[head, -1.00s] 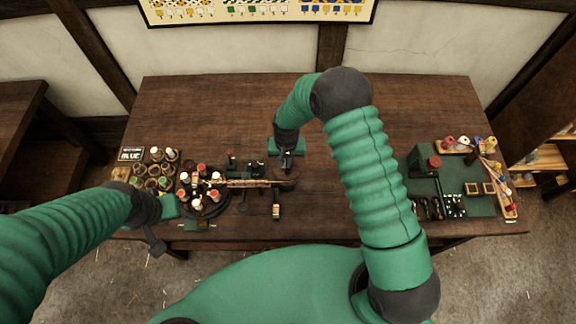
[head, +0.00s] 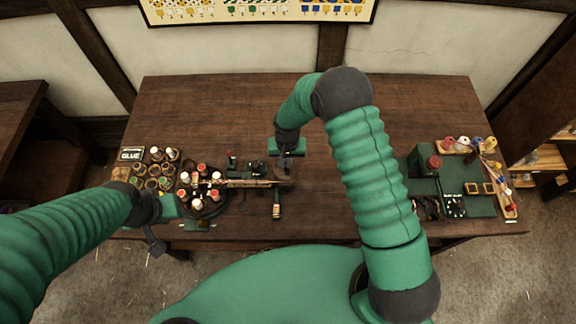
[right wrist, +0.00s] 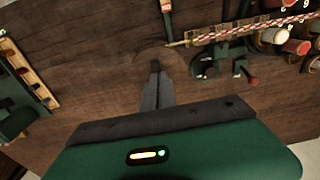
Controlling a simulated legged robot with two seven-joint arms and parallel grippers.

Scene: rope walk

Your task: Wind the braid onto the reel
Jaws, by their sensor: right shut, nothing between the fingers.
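The braid (head: 245,184) runs left to right from a round dark stand with several bobbins (head: 203,196) toward a brown round piece (head: 292,182), which looks like the reel. In the right wrist view the braid (right wrist: 245,29) is red and white, with its near end beside the faint brown disc (right wrist: 180,58). My right gripper (head: 286,166) is shut and empty, its fingertips (right wrist: 155,66) over or at the disc; contact cannot be told. My left gripper (head: 180,207) is by the stand's left front; its fingers are too small to read.
Several bobbins and pots (head: 155,170) stand at the left by a glue sign (head: 131,154). A green station (head: 480,205) and a tray of coloured spools (head: 508,198) are at the right. The back of the table (head: 230,110) is clear.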

